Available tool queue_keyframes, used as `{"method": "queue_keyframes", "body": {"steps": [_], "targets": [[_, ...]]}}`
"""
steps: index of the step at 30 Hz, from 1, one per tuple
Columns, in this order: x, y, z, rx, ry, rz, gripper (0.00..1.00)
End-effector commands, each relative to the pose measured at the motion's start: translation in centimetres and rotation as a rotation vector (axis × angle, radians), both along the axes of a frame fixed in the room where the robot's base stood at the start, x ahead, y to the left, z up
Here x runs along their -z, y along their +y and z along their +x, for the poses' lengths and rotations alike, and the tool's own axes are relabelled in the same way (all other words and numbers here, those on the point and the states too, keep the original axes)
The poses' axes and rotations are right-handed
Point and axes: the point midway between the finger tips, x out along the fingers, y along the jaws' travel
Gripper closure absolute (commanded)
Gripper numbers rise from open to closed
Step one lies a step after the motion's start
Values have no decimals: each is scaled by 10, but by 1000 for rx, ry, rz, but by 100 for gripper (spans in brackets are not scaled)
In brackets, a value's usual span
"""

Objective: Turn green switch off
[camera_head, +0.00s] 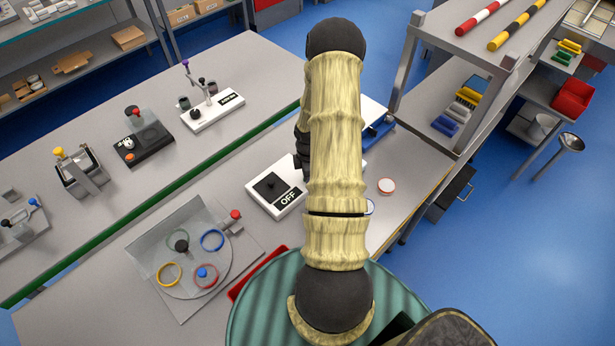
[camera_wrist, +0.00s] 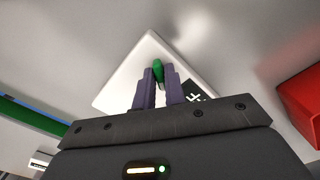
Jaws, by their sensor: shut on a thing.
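The green switch (camera_wrist: 158,68) shows in the wrist view as a small green handle on a flat white base (camera_wrist: 125,82). A black label with white marks (camera_wrist: 193,92), partly covered and not readable, lies on the base beside my right finger. My gripper (camera_wrist: 159,77) is shut on the green handle, one finger on each side. In the head view my arm hides the green switch and my fingertips.
A white box labelled OFF with a black top (camera_head: 270,186) stands left of my arm. A clear tray with coloured rings (camera_head: 170,250) lies in front of it. A red object (camera_wrist: 302,103) is at the right in the wrist view. A shelf (camera_head: 440,110) stands at the right.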

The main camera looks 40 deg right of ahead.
Motion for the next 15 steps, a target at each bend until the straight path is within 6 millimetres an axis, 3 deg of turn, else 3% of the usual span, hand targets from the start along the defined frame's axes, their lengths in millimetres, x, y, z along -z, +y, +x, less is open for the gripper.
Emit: {"method": "queue_keyframes", "body": {"steps": [15], "targets": [[0,1,2,487,-5,-2,100]]}}
